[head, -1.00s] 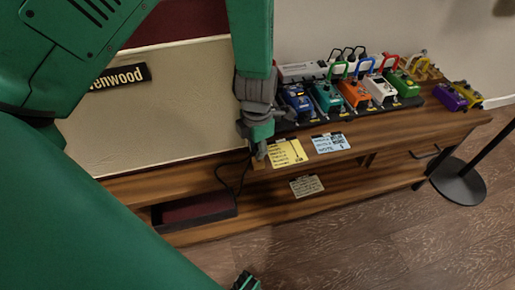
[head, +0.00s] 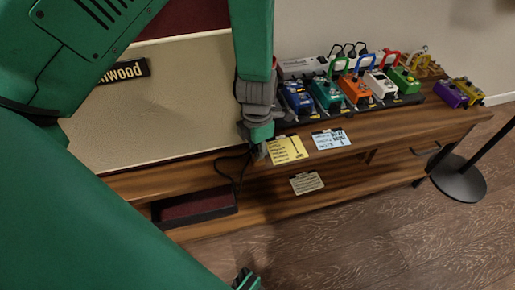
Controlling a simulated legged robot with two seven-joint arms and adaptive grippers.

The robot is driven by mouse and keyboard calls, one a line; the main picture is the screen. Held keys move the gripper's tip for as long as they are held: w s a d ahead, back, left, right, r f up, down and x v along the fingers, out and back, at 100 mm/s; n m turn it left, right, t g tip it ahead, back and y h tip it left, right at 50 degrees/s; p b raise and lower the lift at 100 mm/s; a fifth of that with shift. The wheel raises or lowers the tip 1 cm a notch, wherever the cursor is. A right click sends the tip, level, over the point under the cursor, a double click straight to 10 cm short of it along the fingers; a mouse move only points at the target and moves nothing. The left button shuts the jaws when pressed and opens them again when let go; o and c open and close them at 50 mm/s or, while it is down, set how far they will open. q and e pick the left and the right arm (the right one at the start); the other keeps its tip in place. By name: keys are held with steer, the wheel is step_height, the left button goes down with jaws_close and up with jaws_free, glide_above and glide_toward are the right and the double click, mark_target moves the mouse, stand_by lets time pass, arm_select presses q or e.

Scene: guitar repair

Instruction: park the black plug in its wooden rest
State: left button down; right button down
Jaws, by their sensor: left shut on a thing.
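My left gripper (head: 259,143) points down at the front edge of the wooden bench, just left of the yellow card. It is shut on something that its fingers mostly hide. A thin black cable (head: 236,178) hangs in a loop beside the fingertips, so the held thing appears to be the black plug, but its body cannot be made out. A small wooden piece (head: 428,66) stands at the back right of the bench; I cannot tell whether it is the plug's rest. The tip of my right gripper (head: 246,281) barely shows at the bottom edge, its jaws unclear.
A pedalboard holds several coloured pedals (head: 357,90) with looped patch cables. A power strip (head: 303,66) lies behind. Yellow (head: 287,150) and blue (head: 331,139) cards lie at the bench front. A cream amplifier (head: 160,105) fills the left. A stand (head: 459,182) is on the floor right.

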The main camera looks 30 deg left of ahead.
arm_select(q)
steer(key=shift+f, duration=0.1)
steer(key=c, duration=1.1)
jaws_free()
steer(key=shift+o, duration=0.2)
step_height(320, 180, up, 8)
steer(key=p, duration=0.9)
steer(key=shift+w, duration=0.15)
